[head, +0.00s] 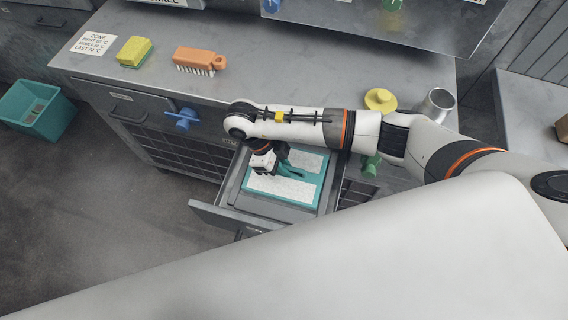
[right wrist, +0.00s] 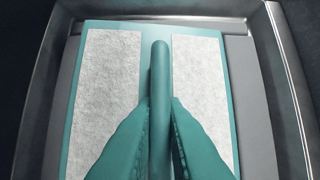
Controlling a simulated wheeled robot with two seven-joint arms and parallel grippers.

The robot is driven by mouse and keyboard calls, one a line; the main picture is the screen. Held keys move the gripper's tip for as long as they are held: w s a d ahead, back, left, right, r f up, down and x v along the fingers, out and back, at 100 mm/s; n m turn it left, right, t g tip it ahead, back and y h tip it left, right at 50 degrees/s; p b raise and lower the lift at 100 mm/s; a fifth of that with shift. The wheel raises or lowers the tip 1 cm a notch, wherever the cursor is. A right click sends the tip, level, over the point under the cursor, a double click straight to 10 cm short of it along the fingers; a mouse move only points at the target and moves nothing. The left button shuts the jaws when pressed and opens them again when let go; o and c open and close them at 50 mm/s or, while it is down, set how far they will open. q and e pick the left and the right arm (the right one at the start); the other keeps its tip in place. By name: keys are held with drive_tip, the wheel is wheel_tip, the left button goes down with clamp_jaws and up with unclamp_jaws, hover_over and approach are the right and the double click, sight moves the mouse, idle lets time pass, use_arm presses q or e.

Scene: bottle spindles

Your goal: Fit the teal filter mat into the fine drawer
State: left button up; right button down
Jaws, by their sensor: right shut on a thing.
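The teal filter mat (head: 311,190) has two pale fibrous panels and a raised teal rib down its middle. It is in or just over the open fine drawer (head: 214,213); I cannot tell whether it rests fully on the drawer floor. In the right wrist view the mat (right wrist: 108,75) lies nearly square inside the drawer walls (right wrist: 284,75). My right gripper (head: 284,169) is over the mat, and its teal fingers (right wrist: 160,130) are shut on the rib from both sides. My left gripper is not in view.
A yellow-green sponge (head: 134,51) and an orange brush (head: 199,61) lie on the grey counter (head: 260,80). A blue knob (head: 183,119) sticks out of the cabinet front. A yellow knob (head: 380,99) and a metal cup (head: 437,104) stand at right. A teal bin (head: 38,110) is on the floor.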

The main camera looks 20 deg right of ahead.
drive_tip(key=c, duration=1.5)
unclamp_jaws()
drive_tip(key=v, duration=1.2)
drive_tip(key=shift+p, duration=0.4)
drive_tip(key=shift+a, duration=0.1)
